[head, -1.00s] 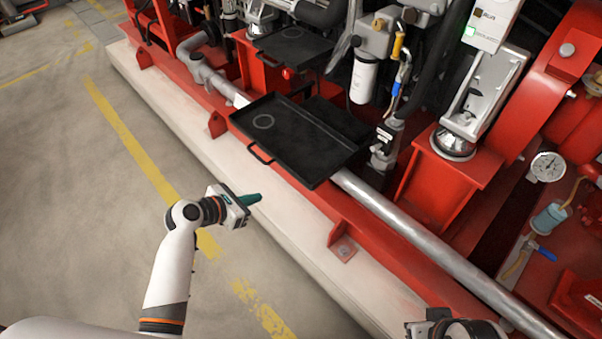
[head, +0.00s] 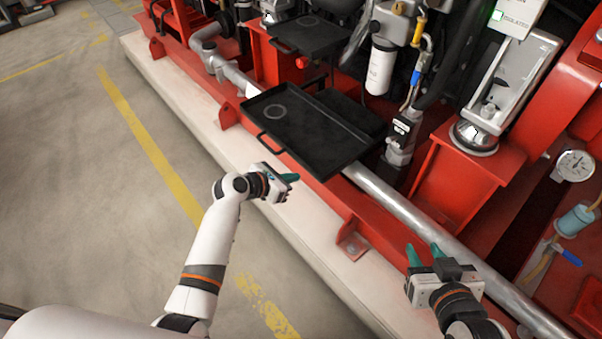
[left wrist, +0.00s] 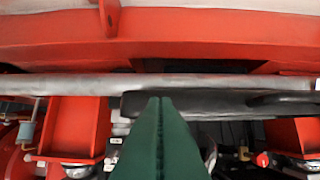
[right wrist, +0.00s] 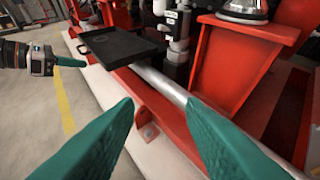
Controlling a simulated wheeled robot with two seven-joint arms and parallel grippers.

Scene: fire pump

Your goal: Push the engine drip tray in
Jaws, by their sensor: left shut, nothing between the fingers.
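The black engine drip tray (head: 318,135) sticks out over the red base rail, with a loop handle on its front edge. It also shows in the right wrist view (right wrist: 112,48). In the left wrist view its dark edge (left wrist: 225,104) lies beyond the fingertips. My left gripper (head: 292,178) is shut and empty, in front of the tray and apart from it. In the left wrist view its green fingers (left wrist: 160,102) are pressed together. My right gripper (head: 425,250) is open and empty, to the right of the tray near the pipe.
A grey pipe (head: 425,220) runs along the red rail under the tray. A second black tray (head: 310,37) sits farther back. A white filter (head: 381,66) and hoses stand behind. The pale plinth (head: 225,150) and floor in front are clear.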

